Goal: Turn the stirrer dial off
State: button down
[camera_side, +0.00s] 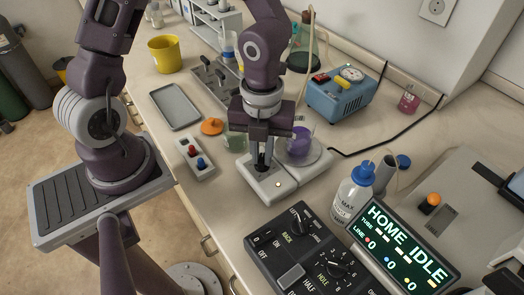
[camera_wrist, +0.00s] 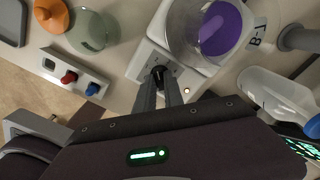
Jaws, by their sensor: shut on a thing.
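The stirrer (camera_side: 292,182) is a flat white unit on the bench with a round plate at its back. A beaker of purple liquid (camera_side: 299,143) stands on the plate; it also shows in the wrist view (camera_wrist: 220,28). The black stirrer dial (camera_wrist: 158,72) is on the front part of the stirrer, beside a small lit lamp (camera_wrist: 187,91). My gripper (camera_side: 262,160) points down over the dial, and its fingers are shut on it. The fingers partly hide the dial, so its pointer setting cannot be read.
A rack with red and blue knobs (camera_side: 194,158) and an orange-topped item (camera_side: 212,126) lie left of the stirrer. A wash bottle (camera_side: 352,195), a black control box (camera_side: 305,250) and a HOME IDLE display (camera_side: 400,245) stand in front and right. A blue pump (camera_side: 343,95) is behind.

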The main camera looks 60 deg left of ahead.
jog(key=n, duration=0.4)
jog(key=shift+n, duration=0.3)
jog(key=n, duration=0.4)
jog(key=shift+n, duration=0.3)
jog(key=n, duration=0.4)
jog(key=shift+n, duration=2.2)
jog(key=c, duration=1.5)
grip_release()
jog(key=shift+o, duration=0.3)
